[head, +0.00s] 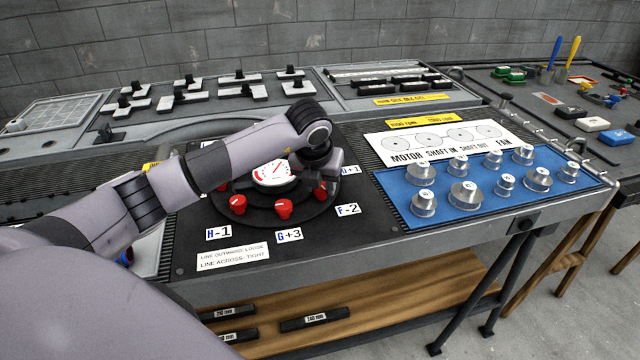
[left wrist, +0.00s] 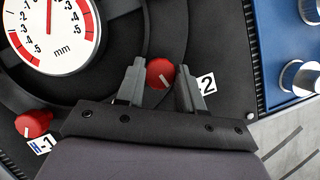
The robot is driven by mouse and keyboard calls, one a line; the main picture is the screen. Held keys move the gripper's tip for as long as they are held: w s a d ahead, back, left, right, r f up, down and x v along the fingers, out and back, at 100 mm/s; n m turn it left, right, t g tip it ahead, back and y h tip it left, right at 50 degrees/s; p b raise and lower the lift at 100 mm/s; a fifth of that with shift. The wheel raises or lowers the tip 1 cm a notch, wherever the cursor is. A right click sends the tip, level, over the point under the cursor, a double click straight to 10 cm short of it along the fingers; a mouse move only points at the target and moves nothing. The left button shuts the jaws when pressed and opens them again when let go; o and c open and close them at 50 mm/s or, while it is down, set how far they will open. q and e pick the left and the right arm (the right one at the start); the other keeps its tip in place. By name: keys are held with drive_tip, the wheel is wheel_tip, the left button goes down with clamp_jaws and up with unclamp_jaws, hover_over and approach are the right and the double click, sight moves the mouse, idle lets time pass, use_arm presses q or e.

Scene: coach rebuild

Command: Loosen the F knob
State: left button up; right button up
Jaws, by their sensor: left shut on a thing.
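The red F knob (head: 320,194) sits at the right of the round dark ring, beside the F-2 card (head: 347,210). In the left wrist view the F knob (left wrist: 160,73) shows between the two grey fingers, with its card (left wrist: 206,84) to the right. My left gripper (head: 318,181) reaches down from above and is shut on the F knob; its fingertips (left wrist: 161,80) flank it. The arm and gripper partly hide the knob in the head view. I cannot tell clearly how the knob's line points. My right gripper is not in view.
A white dial gauge (head: 272,174) stands inside the ring. Red knobs G (head: 283,208) and H (head: 238,205) are on the ring's near side. A card about line outward loose, line across tight (head: 233,257) lies in front. A blue mat (head: 398,192) with metal cylinders is at right.

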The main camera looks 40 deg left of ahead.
sight(326, 208)
use_arm(q)
drive_tip(key=n+y, duration=0.1)
drive_tip(key=n, duration=0.2)
drive_tip(key=n+g+y+b, duration=0.1)
drive_tip(key=n, duration=0.2)
drive_tip(key=shift+w+d, duration=0.1)
drive_tip(key=shift+d, duration=0.05)
idle(0.4)
drive_tip(key=o, duration=1)
drive_tip(key=shift+r, duration=0.15)
drive_tip(key=v, duration=0.7)
drive_tip(key=shift+w+b, duration=0.15)
drive_tip(key=shift+b, duration=0.15)
